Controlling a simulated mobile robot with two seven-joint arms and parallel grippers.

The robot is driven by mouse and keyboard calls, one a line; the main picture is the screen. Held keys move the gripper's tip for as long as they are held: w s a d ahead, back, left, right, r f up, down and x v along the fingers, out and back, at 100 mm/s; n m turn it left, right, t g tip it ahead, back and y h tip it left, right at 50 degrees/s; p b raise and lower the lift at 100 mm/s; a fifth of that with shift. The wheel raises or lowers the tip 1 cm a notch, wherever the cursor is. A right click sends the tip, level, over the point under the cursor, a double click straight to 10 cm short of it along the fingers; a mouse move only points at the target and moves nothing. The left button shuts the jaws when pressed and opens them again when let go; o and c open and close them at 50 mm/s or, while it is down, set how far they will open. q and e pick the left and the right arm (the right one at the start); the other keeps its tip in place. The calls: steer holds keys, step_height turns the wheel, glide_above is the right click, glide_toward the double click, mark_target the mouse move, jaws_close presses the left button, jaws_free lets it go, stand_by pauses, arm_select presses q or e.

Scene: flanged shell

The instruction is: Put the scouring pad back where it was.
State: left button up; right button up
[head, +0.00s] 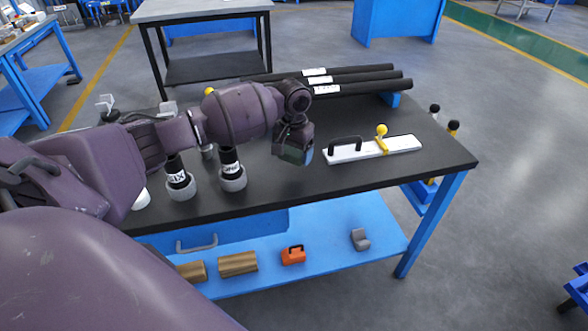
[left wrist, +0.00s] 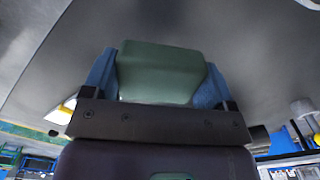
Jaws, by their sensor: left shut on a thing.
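My left gripper (head: 297,152) hangs over the black table top (head: 350,182), around the middle of the table. It is shut on the green scouring pad (left wrist: 160,72), which sits between the two blue fingers in the left wrist view. In the head view only a dark greenish bit of the pad (head: 289,154) shows under the wrist. I cannot tell how high the pad is above the table. My right gripper is not in view.
A white board with a black handle and yellow clamp (head: 400,145) lies to the right. Black tubes (head: 360,88) lie along the back. Labelled black-and-grey canisters (head: 231,172) stand left of the gripper.

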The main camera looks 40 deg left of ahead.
mark_target(293, 175)
arm_select(q)
step_height(293, 175, down, 6)
steer(key=shift+r+b, duration=0.1)
steer(key=shift+b, duration=0.5)
steer(key=o, duration=0.9)
steer(key=shift+f, duration=0.2)
